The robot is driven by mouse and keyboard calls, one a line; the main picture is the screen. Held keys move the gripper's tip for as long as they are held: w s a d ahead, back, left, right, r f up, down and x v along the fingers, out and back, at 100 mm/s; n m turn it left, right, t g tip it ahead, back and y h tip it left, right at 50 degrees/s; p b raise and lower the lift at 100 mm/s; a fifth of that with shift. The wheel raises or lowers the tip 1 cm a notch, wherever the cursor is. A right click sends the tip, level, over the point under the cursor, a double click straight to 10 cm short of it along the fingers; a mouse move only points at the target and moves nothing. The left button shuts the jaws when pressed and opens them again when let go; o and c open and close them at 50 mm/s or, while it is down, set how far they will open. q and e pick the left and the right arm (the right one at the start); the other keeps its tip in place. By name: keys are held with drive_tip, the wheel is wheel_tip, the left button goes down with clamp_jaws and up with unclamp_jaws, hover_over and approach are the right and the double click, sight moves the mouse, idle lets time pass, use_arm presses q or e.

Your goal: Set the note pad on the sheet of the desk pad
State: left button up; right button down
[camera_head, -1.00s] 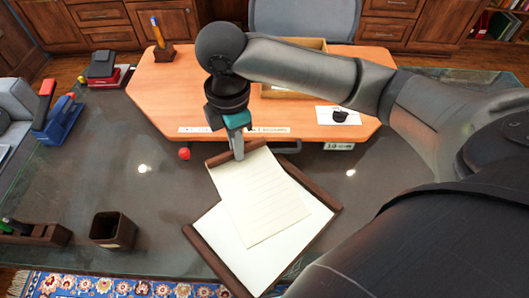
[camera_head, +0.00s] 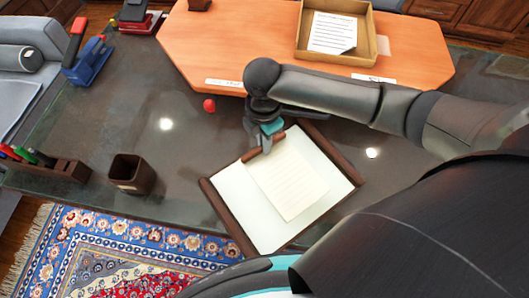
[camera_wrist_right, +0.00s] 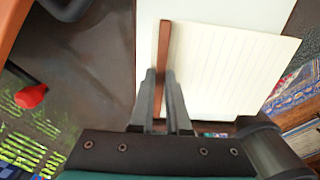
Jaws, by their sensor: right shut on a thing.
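The note pad (camera_head: 289,180) is cream and lined, with a brown binding strip along its upper end. My right gripper (camera_head: 266,143) is shut on that strip; the right wrist view shows the strip (camera_wrist_right: 163,70) between the two fingers (camera_wrist_right: 161,103). The desk pad (camera_head: 228,219) has dark brown side bars and a white sheet (camera_head: 240,206). The note pad is over the upper middle of the sheet, and white shows around its lower part. I cannot tell whether it touches the sheet. My left gripper is not in view.
A red ball-like object (camera_head: 209,105) lies left of my right gripper. A brown cup (camera_head: 132,174) and a pen holder (camera_head: 55,168) stand on the left of the dark glass desk. An orange-brown raised board (camera_head: 220,40) with an open tray (camera_head: 368,55) is behind.

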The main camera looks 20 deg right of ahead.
drive_tip(key=shift+f+b, duration=0.6)
drive_tip(key=shift+f, duration=1.95)
drive_tip(key=shift+f, duration=0.15)
drive_tip(key=c, duration=0.9)
unclamp_jaws()
wheel_tip(320, 180, up, 12)
drive_tip(key=p, duration=0.3)
